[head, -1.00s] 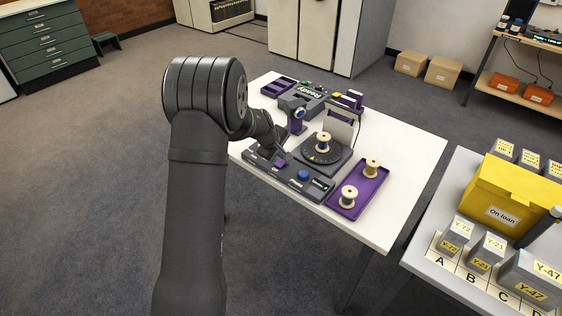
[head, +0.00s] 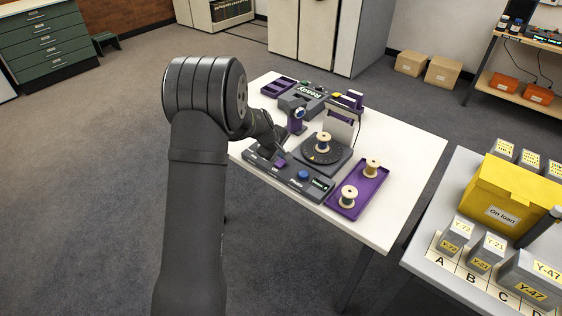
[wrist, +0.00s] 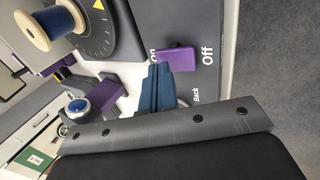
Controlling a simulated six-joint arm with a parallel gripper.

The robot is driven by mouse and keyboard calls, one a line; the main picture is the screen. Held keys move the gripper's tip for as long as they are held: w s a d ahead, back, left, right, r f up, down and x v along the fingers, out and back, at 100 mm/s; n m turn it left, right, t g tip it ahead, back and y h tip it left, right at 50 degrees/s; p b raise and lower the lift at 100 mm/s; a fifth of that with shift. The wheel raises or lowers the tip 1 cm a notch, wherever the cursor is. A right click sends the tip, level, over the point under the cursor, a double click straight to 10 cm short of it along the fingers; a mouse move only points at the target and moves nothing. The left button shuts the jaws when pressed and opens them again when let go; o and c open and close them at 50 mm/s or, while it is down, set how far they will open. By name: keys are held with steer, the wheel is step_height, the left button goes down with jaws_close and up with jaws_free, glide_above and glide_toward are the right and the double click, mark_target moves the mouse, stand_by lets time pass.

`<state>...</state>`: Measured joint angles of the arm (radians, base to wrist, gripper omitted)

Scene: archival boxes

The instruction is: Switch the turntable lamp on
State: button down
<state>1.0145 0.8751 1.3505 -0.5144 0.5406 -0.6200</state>
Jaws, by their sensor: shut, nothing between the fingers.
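The purple lamp switch (wrist: 177,59) sits on the grey control panel between the printed words "On" and "Off". "Off" is fully readable and the switch partly covers "On"; I cannot tell for sure how it is set. It also shows on the panel in the head view (head: 281,163). My gripper (wrist: 158,78) is shut and empty, its blue fingertips close beside the switch; I cannot tell whether they touch. In the head view my arm hides most of the gripper. The dark turntable (head: 333,160) carries a spool (head: 323,142).
A blue button (head: 303,175) and a small display (head: 321,184) are on the same panel. A camera-like device (head: 298,117) stands behind the panel. A purple tray (head: 345,206) with two spools lies to the right. The table's right side (head: 415,150) is clear.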

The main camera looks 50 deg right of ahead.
mark_target(281, 161)
steer(key=shift+f, duration=0.6)
stand_by(0.8)
steer(key=shift+r, duration=3.05)
steer(key=shift+f, duration=0.1)
step_height(281, 161, down, 6)
steer(key=shift+r, duration=0.2)
steer(key=shift+r, duration=0.1)
